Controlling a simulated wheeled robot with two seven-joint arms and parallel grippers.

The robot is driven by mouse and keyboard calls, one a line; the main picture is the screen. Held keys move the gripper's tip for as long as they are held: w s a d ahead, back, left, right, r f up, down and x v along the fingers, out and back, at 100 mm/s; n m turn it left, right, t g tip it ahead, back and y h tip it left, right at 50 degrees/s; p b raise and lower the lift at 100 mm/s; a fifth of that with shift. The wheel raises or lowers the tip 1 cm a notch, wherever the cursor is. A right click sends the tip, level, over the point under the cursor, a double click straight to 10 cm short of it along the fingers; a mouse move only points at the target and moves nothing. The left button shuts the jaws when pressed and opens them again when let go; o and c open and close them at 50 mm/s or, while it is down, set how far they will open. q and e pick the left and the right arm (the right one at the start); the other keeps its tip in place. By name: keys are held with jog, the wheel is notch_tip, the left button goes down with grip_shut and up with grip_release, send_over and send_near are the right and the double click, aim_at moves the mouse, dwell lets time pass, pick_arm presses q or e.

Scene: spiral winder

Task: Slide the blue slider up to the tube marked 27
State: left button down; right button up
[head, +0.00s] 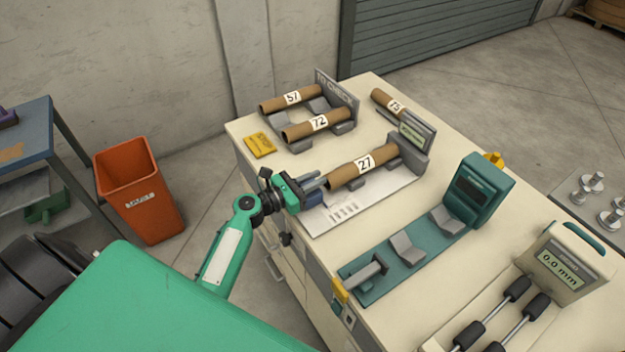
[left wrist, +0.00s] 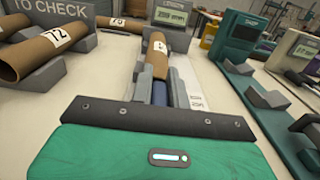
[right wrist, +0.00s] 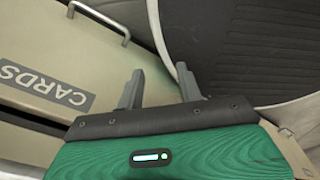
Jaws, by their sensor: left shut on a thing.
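The brown tube marked 27 (head: 350,174) lies on grey supports of a pale measuring bench (head: 375,200), with a grey display block at its far end. It also shows in the left wrist view (left wrist: 157,68). The blue slider (head: 312,199) is at the tube's near end. In the left wrist view the slider (left wrist: 160,94) sits between my fingers, in line with the tube; I cannot tell whether they touch. My left gripper (head: 318,183) is shut on the slider. My right gripper (right wrist: 160,72) is open and empty, seen only in its wrist view.
Tubes marked 57 (head: 290,98) and 72 (head: 318,125) lie on a rack behind left. Another tube (head: 388,104) lies behind the display. A teal gauge (head: 385,262) stands to the right. A drawer front marked CARDS (right wrist: 50,90) is near my right gripper.

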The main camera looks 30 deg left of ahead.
pick_arm(q)
jog(key=x, duration=0.4)
jog(key=shift+w+d, duration=0.1)
jog(key=shift+w, duration=0.05)
jog(key=c, duration=1.4)
grip_release()
jog(key=shift+o, duration=0.2)
